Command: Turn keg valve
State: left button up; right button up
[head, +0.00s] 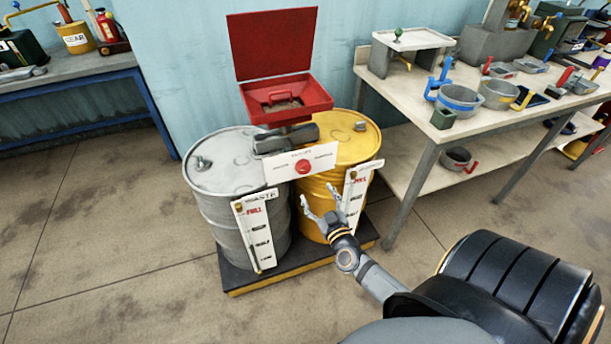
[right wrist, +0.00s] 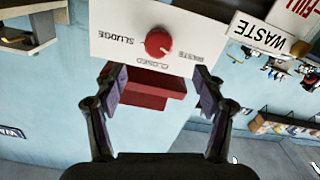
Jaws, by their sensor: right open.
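The valve is a round red knob (head: 303,167) on a white panel (head: 325,155) between the grey and yellow drums. In the right wrist view the knob (right wrist: 158,43) appears on the panel, which reads upside down with "SLUDGE", "CLOSED" and "WASTE". I cannot tell for sure which label it points at. My right gripper (head: 318,201) is open and empty, in front of the drums and just below the panel in the head view. In the right wrist view its fingers (right wrist: 158,88) are spread, apart from the knob. My left gripper is not in view.
A red open-lidded box (head: 320,98) stands above the panel. The grey drum (head: 207,180) and yellow drum (head: 362,145) stand on a dark pallet (head: 300,262), with level gauges in front. A workbench (head: 400,110) with pans and tools is at right. The floor at left is clear.

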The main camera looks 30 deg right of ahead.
aim_at(305, 169)
jog(key=x, duration=0.3)
jog(key=b+x, duration=0.1)
jog(key=x, duration=0.6)
jog(key=shift+w+d+r, duration=0.15)
jog(key=shift+w+r, duration=0.15)
jog(key=shift+r, duration=0.05)
jog(key=c, duration=1.2)
